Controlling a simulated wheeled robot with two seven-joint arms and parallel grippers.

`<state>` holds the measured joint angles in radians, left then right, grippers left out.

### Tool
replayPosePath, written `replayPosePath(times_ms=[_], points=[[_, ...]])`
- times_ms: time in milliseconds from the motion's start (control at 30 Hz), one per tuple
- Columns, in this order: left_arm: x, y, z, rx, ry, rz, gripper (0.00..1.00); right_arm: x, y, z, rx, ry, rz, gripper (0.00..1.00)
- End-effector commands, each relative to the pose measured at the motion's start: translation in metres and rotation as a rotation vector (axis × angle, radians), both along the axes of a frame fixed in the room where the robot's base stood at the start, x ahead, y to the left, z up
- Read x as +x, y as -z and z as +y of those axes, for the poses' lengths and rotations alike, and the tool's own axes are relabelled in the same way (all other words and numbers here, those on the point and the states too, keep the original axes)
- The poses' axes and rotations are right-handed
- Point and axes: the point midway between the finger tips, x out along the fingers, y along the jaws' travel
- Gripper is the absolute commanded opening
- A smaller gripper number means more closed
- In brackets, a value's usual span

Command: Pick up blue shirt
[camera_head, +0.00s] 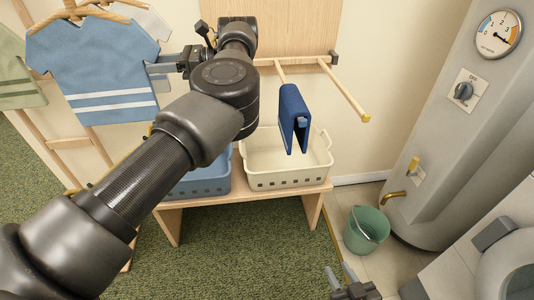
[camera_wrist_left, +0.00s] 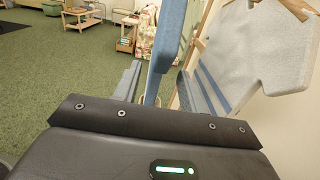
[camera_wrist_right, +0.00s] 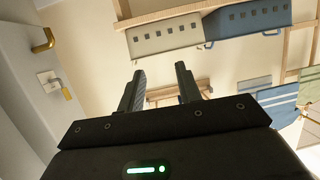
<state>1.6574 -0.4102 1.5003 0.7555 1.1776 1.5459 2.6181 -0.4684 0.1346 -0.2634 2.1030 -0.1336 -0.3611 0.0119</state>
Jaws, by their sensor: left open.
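The blue shirt (camera_head: 95,65), with two pale stripes near its hem, hangs on a wooden hanger on the rack at the upper left. In the left wrist view the blue shirt (camera_wrist_left: 168,45) shows edge-on, standing between the two fingers of my left gripper (camera_wrist_left: 157,85). In the head view my left gripper (camera_head: 162,72) is at the shirt's right side, jaws open; whether a finger touches the cloth cannot be told. My right gripper (camera_head: 341,275) is open and empty at the bottom; it also shows in the right wrist view (camera_wrist_right: 160,80).
A grey-white shirt (camera_wrist_left: 265,45) hangs just behind; a green shirt (camera_head: 18,75) hangs left. A blue basket (camera_head: 205,183) and a cream basket (camera_head: 287,178) stand on a wooden bench. A green bucket (camera_head: 366,232) is right.

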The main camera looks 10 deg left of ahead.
Motion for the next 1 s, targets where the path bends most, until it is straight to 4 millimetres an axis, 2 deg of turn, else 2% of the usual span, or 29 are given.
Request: replayPosePath(times_ms=[33, 100, 200, 333, 500, 800, 1000], points=[[0.0, 0.02, 0.0, 0.0, 0.0, -0.001, 0.42, -0.001, -0.016, 0.004, 0.023, -0.01, -0.063, 0.35], [0.0, 0.03, 0.0, 0.0, 0.001, -0.001, 0.42, -0.006, -0.05, 0.008, 0.05, -0.022, -0.14, 0.35], [0.0, 0.04, -0.001, 0.0, 0.001, -0.001, 0.42, -0.014, -0.089, 0.011, 0.08, -0.036, -0.225, 0.35], [0.0, 0.046, -0.001, 0.0, 0.001, -0.001, 0.42, -0.022, -0.118, 0.011, 0.1, -0.044, -0.286, 0.35], [0.0, 0.046, 0.0, 0.0, 0.001, -0.001, 0.42, -0.025, -0.128, 0.012, 0.106, -0.045, -0.304, 0.35], [-0.006, 0.045, 0.018, 0.003, -0.001, 0.001, 0.42, -0.024, -0.124, 0.01, 0.094, -0.039, -0.279, 0.35], [-0.007, 0.045, 0.021, 0.0, 0.001, 0.0, 0.42, -0.024, -0.123, 0.01, 0.091, -0.037, -0.275, 0.35]])
